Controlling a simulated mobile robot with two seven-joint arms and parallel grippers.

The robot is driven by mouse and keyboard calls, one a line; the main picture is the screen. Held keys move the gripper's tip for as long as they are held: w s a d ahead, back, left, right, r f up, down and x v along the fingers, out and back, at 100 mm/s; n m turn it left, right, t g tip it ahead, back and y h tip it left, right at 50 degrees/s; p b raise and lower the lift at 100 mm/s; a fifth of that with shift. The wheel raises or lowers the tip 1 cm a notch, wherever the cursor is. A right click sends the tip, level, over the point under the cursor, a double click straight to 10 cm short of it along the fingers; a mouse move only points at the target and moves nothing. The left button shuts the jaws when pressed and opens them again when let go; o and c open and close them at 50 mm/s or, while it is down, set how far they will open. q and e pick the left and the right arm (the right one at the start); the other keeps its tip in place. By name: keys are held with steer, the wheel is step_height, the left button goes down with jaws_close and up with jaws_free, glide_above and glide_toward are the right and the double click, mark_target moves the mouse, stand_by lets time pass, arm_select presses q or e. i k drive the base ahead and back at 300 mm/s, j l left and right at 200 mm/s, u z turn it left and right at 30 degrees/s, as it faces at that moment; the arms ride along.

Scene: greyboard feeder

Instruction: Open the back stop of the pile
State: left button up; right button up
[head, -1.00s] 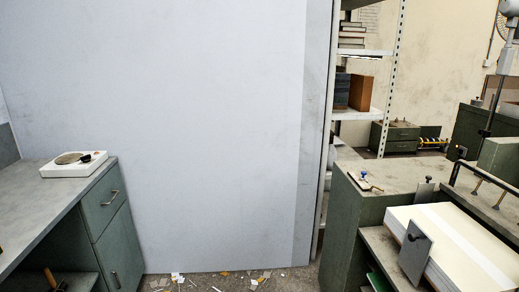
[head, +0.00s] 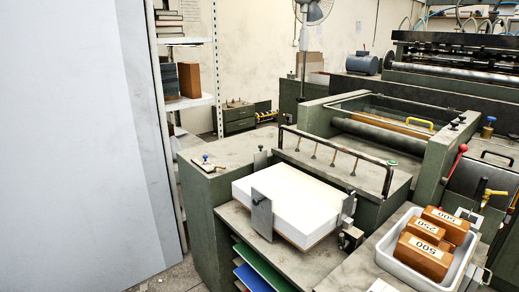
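The pile (head: 300,192) is a thick stack of white sheets on the feeder table (head: 318,262), right of centre in the head view. A grey upright plate with a black knob (head: 261,216) stands against its near left side. A smaller metal stop (head: 348,207) with a block at its foot stands at its right corner. Another small grey plate (head: 260,160) stands behind its far left corner. I cannot tell which of these is the back stop. All three stand upright. Neither of my grippers is in view.
A white tray (head: 388,264) with brown numbered blocks (head: 420,257) stands at the right. A black rail (head: 340,156) runs behind the pile. Coloured boards (head: 254,278) lie on shelves below. A large pale panel (head: 75,150) fills the left; a narrow floor strip shows beside it.

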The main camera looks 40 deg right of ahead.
mark_target(262, 205)
steer(key=i+z, duration=0.15)
steer(key=z, duration=1.25)
